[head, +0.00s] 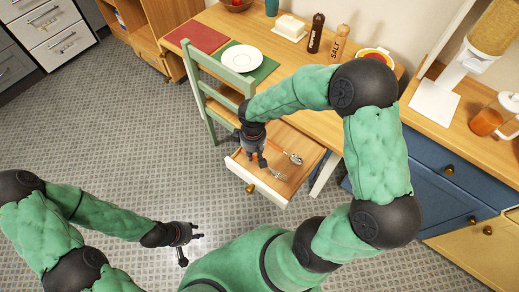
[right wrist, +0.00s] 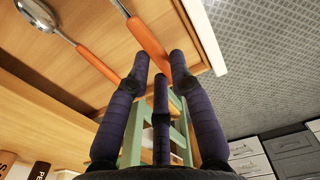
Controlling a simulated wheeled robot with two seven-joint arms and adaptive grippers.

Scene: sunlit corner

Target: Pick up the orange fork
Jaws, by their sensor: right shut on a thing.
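The orange fork lies at the open wooden drawer (head: 305,167), with its silver tines (head: 278,174) pointing to the lower right in the head view. In the right wrist view its orange handle (right wrist: 148,42) runs between my fingertips. My right gripper (head: 258,160) is shut on that handle, low over the drawer. The fingers hide part of the handle, and I cannot tell whether the fork is clear of the drawer floor. My left gripper (head: 193,248) is open and empty, above the floor at the lower left.
A spoon (head: 295,158) with an orange handle (right wrist: 97,62) lies beside the fork in the drawer. A green chair (head: 205,110) stands just left of the drawer. The table above holds a plate (head: 241,58), a pepper mill (head: 316,32) and a salt mill (head: 338,42).

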